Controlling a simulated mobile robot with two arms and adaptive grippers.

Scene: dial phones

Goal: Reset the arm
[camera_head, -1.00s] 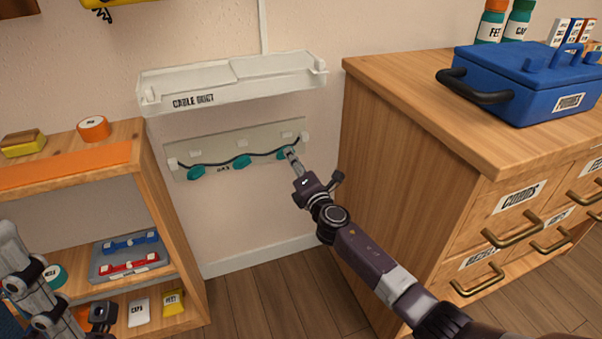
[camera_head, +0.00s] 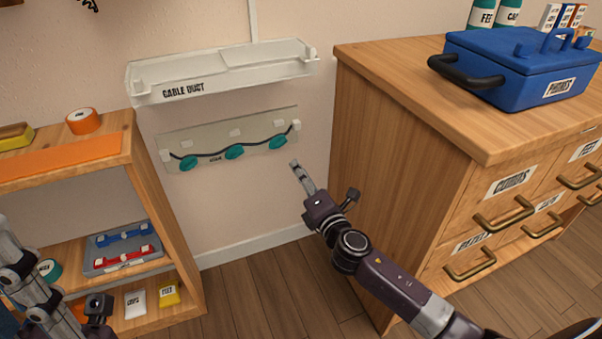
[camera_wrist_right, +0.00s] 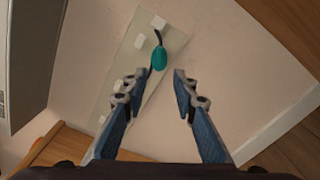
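My right gripper (camera_head: 303,177) is in front of the wall, a little below the right end of the cable panel (camera_head: 255,133), and touches nothing. In the right wrist view its two fingers (camera_wrist_right: 158,88) stand apart with nothing between them. The panel carries a dark cable with several teal pieces, the rightmost teal piece (camera_head: 278,142) being closest to the gripper; it also shows in the right wrist view (camera_wrist_right: 159,58). My left arm (camera_head: 30,285) shows at the lower left in front of the shelf; the state of its gripper (camera_head: 97,308) is unclear.
A white cable duct (camera_head: 225,72) hangs above the panel. A wooden cabinet (camera_head: 400,170) with a blue case (camera_head: 515,75) on top stands close to the right of my right arm. A wooden shelf (camera_head: 150,200) holds a grey tray (camera_head: 100,268) at left. Floor is free between.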

